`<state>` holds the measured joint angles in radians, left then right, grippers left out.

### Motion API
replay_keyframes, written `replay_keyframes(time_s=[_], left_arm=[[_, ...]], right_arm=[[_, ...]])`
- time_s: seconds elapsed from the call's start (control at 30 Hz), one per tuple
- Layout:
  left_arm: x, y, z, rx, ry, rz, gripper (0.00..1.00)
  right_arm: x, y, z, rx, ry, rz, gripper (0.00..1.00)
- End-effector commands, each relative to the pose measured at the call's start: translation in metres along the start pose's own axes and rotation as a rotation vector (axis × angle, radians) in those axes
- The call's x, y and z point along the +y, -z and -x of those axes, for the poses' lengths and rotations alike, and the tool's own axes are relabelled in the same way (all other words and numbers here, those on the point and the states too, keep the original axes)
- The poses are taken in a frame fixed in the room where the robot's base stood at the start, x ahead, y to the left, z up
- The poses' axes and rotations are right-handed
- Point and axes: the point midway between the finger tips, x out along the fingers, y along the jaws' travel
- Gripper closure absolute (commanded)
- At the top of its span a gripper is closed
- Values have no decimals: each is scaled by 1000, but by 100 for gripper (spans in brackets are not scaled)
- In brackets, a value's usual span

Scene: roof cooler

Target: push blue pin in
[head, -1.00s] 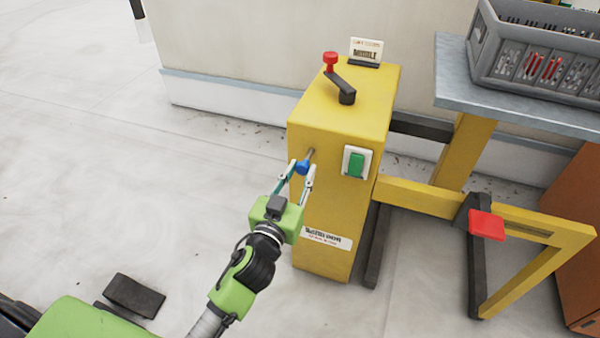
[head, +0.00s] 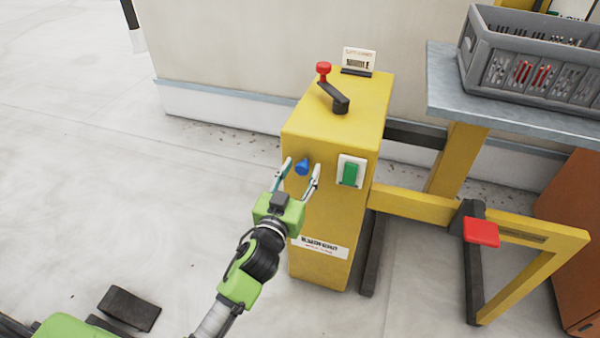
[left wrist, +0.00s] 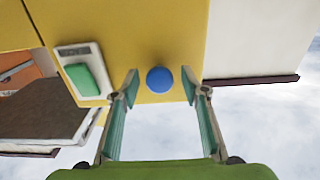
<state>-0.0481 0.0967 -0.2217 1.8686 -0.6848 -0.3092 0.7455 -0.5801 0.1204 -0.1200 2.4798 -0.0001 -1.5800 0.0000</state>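The blue pin (head: 302,167) sits on the front face of the yellow machine post (head: 325,215), with its round knob close against the face and no shaft showing. In the left wrist view the blue knob (left wrist: 160,80) lies between the two fingers, apart from both. My left gripper (head: 303,168) is open around the pin, its fingertips near the yellow face on either side. In the left wrist view my left gripper (left wrist: 160,88) shows a wide gap. My right gripper is not in view.
A green button (head: 350,173) on a white plate is right of the pin. A red-knobbed crank (head: 333,92) tops the post. A red pedal (head: 481,232) stands by the yellow frame at right. A grey crate (head: 535,65) rests on the bench.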

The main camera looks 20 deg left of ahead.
Motion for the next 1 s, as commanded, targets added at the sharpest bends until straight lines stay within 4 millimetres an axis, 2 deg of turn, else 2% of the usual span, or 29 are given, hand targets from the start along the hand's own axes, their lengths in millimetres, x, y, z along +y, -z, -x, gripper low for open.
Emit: replay_keyframes(time_s=[0.23,0.37,0.8,1.0], left_arm=[[0,-1,2,-2,-1,0,59],[1,-3,14,-4,-1,2,59],[1,-2,97,-5,0,2,59],[0,-1,116,-2,0,1,59]], right_arm=[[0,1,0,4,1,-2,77],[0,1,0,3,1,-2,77],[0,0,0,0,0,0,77],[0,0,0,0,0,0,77]])
